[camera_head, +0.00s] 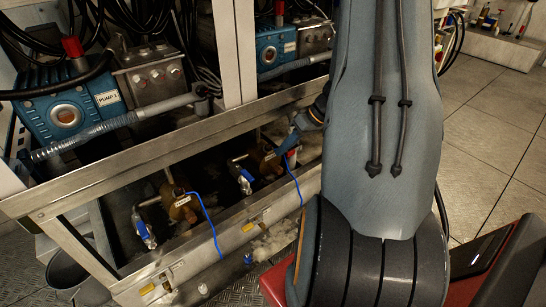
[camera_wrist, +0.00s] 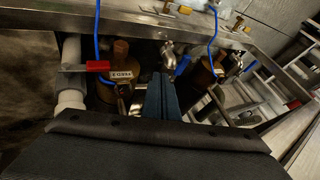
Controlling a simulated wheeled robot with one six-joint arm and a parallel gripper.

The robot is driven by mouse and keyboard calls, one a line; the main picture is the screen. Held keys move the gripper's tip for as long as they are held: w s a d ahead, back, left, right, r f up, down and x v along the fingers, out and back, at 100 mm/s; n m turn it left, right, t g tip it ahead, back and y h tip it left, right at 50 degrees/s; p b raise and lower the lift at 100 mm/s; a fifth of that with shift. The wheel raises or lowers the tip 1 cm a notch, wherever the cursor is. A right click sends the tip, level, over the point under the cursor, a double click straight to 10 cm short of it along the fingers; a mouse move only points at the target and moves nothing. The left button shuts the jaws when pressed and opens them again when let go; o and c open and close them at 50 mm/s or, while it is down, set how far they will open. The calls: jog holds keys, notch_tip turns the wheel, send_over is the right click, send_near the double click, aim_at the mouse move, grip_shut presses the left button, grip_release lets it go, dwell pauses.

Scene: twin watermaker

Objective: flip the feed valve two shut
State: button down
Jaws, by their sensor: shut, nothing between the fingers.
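A brass-coloured body with a tag reading FEED 2 (camera_wrist: 118,76) shows upside down in the wrist view. A red lever (camera_wrist: 98,66) lies across a white pipe beside it. A metal valve with a blue lever (camera_wrist: 183,65) sits on its other side; in the head view this blue lever (camera_head: 243,178) hangs slanted down. I cannot tell for certain which lever belongs to feed valve two. My gripper (camera_wrist: 160,98) is shut and empty, between the tagged body and the blue lever in the picture. In the head view my gripper (camera_head: 291,141) is partly hidden by my arm, above the frame's lower bay.
Another blue-levered valve (camera_head: 143,228) and brass body (camera_head: 180,205) stand to the left. A steel rail (camera_head: 150,165) crosses above the bay; a front beam (camera_head: 225,240) borders it below. Thin blue tubes (camera_head: 210,225) hang over the front. A blue pump (camera_head: 68,103) sits above.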

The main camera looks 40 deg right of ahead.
aim_at(244, 172)
jog(key=w+a+f+b, duration=0.2)
jog(key=w+a+f, duration=0.1)
jog(key=a+f, duration=0.4)
jog(key=shift+a, duration=0.65)
